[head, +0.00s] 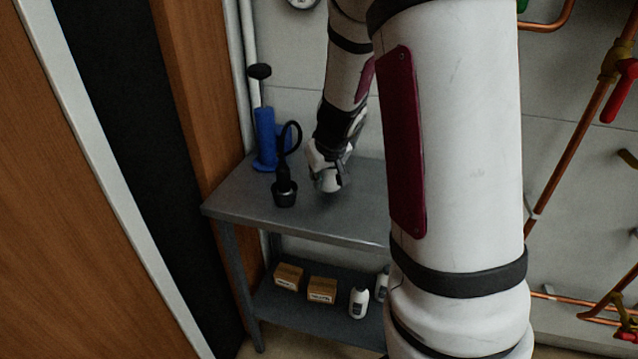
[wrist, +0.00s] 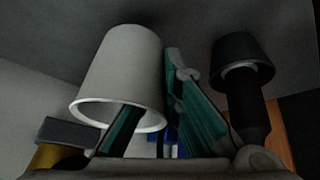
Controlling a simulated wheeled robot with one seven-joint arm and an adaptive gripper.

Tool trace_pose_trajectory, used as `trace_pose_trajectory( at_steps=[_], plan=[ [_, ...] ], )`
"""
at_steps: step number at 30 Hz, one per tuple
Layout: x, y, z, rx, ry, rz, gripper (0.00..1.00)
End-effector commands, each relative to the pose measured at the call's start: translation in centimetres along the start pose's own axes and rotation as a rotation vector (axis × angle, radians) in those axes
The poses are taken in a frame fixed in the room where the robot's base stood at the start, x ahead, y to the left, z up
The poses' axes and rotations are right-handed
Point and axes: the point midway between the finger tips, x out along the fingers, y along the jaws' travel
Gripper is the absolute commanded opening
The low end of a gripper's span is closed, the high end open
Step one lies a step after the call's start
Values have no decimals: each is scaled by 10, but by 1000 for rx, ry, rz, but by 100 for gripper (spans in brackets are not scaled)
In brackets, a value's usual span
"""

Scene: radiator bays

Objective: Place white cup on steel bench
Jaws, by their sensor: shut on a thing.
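The white cup (wrist: 118,70) fills the left middle of the wrist view, its open mouth facing my gripper (wrist: 150,88). One teal-padded finger reaches into the mouth and the other lies along the outside, so my gripper is shut on the cup's wall. In the head view my gripper (head: 335,170) points down over the steel bench (head: 240,205), with the cup (head: 328,183) small and partly hidden at its tip. The cup is over or at the bench top; I cannot tell if it touches.
A black plunger-like tool (head: 284,192), also in the wrist view (wrist: 243,68), stands left of the cup on the bench. A blue pump (head: 265,140) stands behind it. Boxes (head: 288,276) and white bottles (head: 359,302) sit on the lower shelf. The bench's front left is clear.

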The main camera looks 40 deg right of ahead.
Motion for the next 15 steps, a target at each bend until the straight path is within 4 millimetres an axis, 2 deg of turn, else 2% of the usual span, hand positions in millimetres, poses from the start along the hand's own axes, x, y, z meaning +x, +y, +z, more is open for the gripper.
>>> trace_pose_trajectory(
  at_steps=[1,4,15],
  plan=[
    [11,0,5,3,-3,1,0],
    [19,-1,10,1,-2,0,0],
    [21,-1,12,-1,-1,0,0]
  ],
)
